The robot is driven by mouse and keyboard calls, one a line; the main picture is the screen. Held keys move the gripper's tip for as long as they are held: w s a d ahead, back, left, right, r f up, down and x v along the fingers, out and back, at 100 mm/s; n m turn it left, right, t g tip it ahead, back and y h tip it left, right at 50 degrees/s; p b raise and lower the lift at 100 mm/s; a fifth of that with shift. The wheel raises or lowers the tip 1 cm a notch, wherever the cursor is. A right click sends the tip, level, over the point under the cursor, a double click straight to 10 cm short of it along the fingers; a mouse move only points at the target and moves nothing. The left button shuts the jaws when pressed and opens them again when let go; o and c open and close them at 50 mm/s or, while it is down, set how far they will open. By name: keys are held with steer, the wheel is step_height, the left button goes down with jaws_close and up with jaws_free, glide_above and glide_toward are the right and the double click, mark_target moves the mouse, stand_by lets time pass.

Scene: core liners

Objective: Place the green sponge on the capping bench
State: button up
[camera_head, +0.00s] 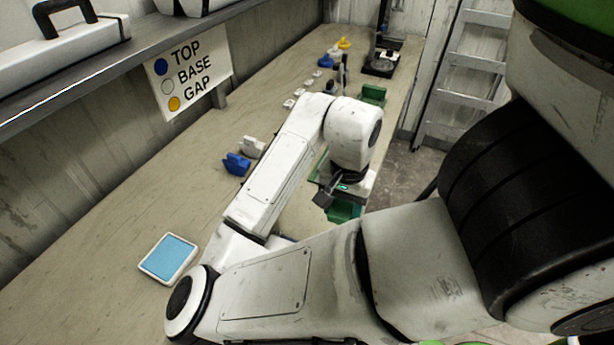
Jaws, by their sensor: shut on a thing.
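My gripper (338,196) is at the middle of the view, over the right part of the long bench. It is shut on a green piece, which I take as the green sponge (343,212). The sponge shows just below the fingers, and the gripper body hides part of it. I cannot tell whether it touches the surface below. The capping bench, as far as I can tell, is this long pale wooden bench (130,222), running from the lower left to the far wall. My arm hides part of it.
A blue pad in a white frame (168,258) lies at the near left. Blue (237,164) and white (253,146) pieces stand mid-bench. Farther off are small white pieces, a green block (373,95), yellow caps (344,43) and a black stand (381,63). A sign (188,73) hangs behind.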

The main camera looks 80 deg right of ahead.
steer(key=w+d+f, duration=0.2)
steer(key=w+d, duration=0.2)
steer(key=w, duration=0.1)
steer(key=p, duration=0.2)
glide_above(309, 217)
steer(key=f, duration=0.3)
steer(key=a+f, duration=0.1)
steer(key=f, duration=0.1)
steer(key=shift+s+f, duration=0.25)
steer(key=shift+s, duration=0.05)
steer(key=shift+w+d+f, duration=0.25)
steer(key=shift+d+f, duration=0.05)
steer(key=shift+f, duration=0.2)
steer(key=shift+w+d+f, duration=0.1)
steer(key=shift+f, duration=1.6)
steer(key=shift+f, duration=0.15)
steer(key=o, duration=0.9)
steer(key=shift+o, duration=0.2)
step_height(309, 217, up, 12)
steer(key=b, duration=0.1)
steer(key=shift+r, duration=0.2)
